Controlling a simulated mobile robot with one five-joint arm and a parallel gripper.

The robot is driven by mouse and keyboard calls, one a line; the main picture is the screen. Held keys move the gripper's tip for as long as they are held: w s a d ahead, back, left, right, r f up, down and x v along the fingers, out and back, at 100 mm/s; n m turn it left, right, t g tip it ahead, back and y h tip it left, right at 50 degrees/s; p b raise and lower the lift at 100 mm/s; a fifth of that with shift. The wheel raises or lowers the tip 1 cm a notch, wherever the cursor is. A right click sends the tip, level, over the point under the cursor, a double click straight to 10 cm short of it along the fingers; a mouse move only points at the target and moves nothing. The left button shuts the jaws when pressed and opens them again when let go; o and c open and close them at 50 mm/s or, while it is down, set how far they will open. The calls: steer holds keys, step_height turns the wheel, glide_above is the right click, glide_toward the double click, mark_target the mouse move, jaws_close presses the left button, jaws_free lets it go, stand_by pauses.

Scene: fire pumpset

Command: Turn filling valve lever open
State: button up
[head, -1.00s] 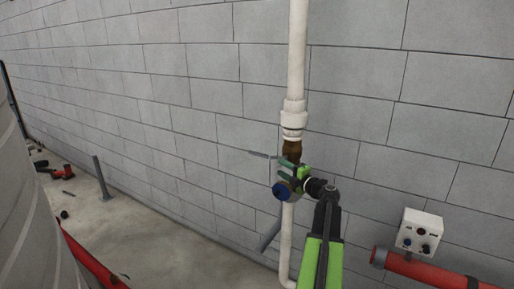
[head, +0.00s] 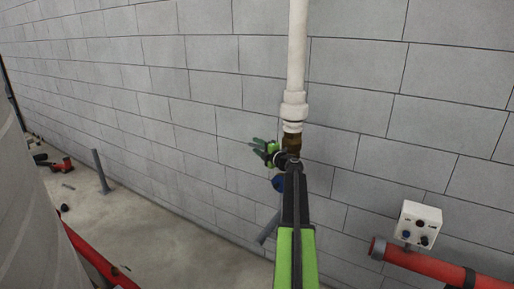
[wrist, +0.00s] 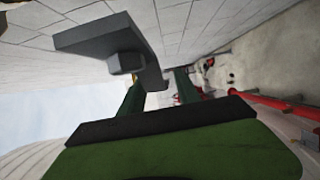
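The filling valve sits on the white vertical pipe (head: 297,60), below its brass-brown fitting (head: 293,141). My arm hides much of the valve, and a blue round part (head: 278,184) shows beside it. My gripper (head: 256,147) is left of the pipe, its green fingers pointing left and spread apart. In the wrist view, a dark grey bent lever (wrist: 108,37) is close to the camera. Its narrow end reaches down toward the gap between my fingers (wrist: 160,92). I cannot tell whether it touches a finger. In the head view the lever is hidden.
A grey block wall (head: 180,70) stands behind the pipe. A white control box (head: 419,224) and a red pipe (head: 430,267) are at lower right. A large grey tank (head: 35,220) and a red pipe (head: 95,258) are at left. Some floor is clear between.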

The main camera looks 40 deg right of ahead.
steer(key=shift+w, duration=0.15)
steer(key=shift+c, duration=0.5)
jaws_close()
stand_by(0.9)
